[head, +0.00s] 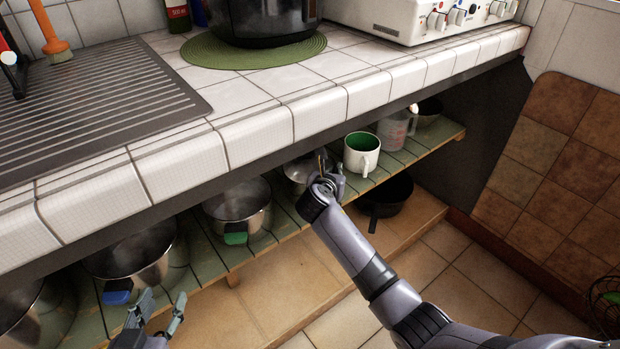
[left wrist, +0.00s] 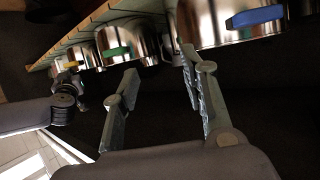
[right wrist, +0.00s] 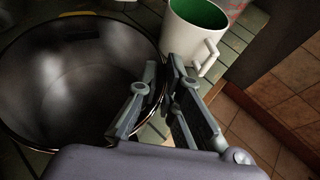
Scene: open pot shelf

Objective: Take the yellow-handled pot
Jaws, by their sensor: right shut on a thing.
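The yellow-handled pot (head: 297,170) is a steel pot on the slatted shelf, partly hidden by my right gripper (head: 332,182). Its yellow handle (left wrist: 72,65) shows in the left wrist view beside my right gripper. In the right wrist view the pot (right wrist: 75,85) fills the left side, and my right gripper (right wrist: 160,82) has one finger on each side of its right rim, shut on it. My left gripper (head: 158,312) is open and empty, low in front of the blue-handled pot (head: 140,258).
A green-handled pot (head: 237,210) stands left of the yellow-handled one. A white mug with green inside (head: 361,153) stands close on its right, with a measuring jug (head: 396,128) beyond. A dark pan (head: 390,196) is below. The tiled counter (head: 255,125) overhangs the shelf.

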